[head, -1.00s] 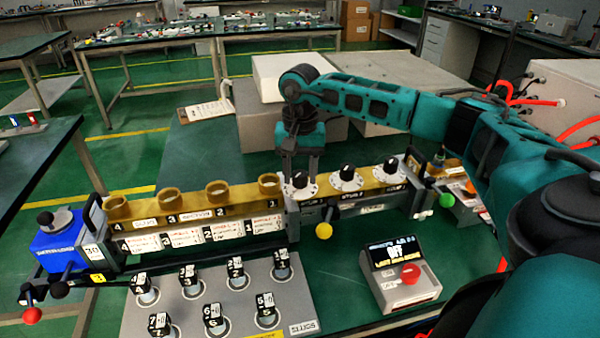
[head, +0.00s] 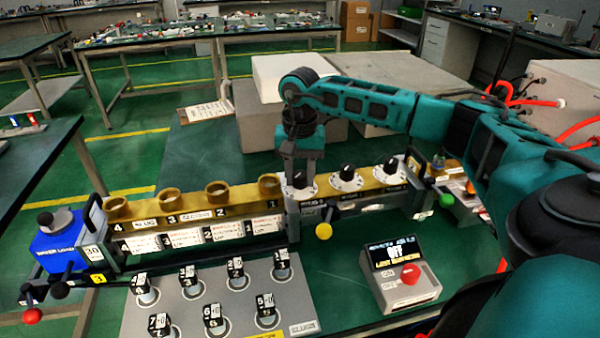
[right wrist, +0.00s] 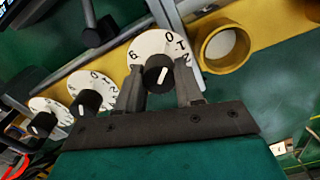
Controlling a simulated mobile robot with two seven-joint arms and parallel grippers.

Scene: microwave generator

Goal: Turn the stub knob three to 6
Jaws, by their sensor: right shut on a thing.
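The leftmost of three black stub knobs (head: 300,180) stands on a white numbered dial on the yellow rail. I take it as stub knob three, though its label is too small to read surely. My right gripper (head: 299,172) points down over it and is shut on it. In the right wrist view the knob (right wrist: 158,74) sits between the two fingers (right wrist: 160,88). Its white mark slants up and slightly right. The dial (right wrist: 152,46) shows a tilted 6 or 9 on the left and 0, 1, 2 towards the right. My left gripper is not in view.
The other two knobs, a middle one (head: 347,173) and a right one (head: 391,166), stand close by. A brass ring (head: 269,185) is just left of the gripped knob. A yellow ball handle (head: 323,231) sits in front, and a display box (head: 405,285) stands nearer.

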